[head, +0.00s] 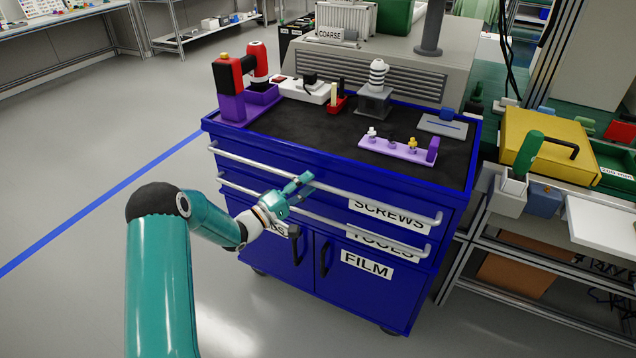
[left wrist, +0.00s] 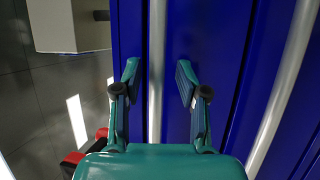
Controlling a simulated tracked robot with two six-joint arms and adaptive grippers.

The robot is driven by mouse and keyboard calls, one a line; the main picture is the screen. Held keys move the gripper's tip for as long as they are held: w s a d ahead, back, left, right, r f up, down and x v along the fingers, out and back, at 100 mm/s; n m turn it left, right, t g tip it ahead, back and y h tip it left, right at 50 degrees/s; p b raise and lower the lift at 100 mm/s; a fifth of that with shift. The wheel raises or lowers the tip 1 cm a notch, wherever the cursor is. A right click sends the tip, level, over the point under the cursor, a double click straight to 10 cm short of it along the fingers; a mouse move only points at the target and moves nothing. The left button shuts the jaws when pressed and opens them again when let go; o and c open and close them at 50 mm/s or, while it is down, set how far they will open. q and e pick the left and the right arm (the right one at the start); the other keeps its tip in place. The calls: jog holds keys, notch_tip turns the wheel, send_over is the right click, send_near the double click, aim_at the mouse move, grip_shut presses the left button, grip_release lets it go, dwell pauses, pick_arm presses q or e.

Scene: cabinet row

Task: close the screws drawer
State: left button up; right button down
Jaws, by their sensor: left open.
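The blue cabinet (head: 290,155) has a top drawer labelled SCREWS (head: 388,213) with a long silver bar handle (head: 375,199). How far this drawer stands out is hard to tell. My left gripper (head: 306,186) is in front of the drawer fronts, near the middle of the upper handle. In the left wrist view my open fingers (left wrist: 158,78) point at the blue front, with one silver bar (left wrist: 156,60) between them and a gap on each side. This bar appears to be the upper handle. My right gripper is not in view.
A second bar handle (head: 350,227) belongs to the TOOLS drawer below, above the FILM doors (head: 345,285). On the cabinet top stand a red and purple fixture (head: 232,85) and a lilac peg strip (head: 397,149). A side bench with a yellow case (head: 545,140) is at the right. Floor at left is clear.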

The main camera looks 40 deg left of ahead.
pick_arm(q)
jog(key=v, duration=0.9)
jog(key=shift+s, duration=0.3)
jog(key=shift+f, duration=0.1)
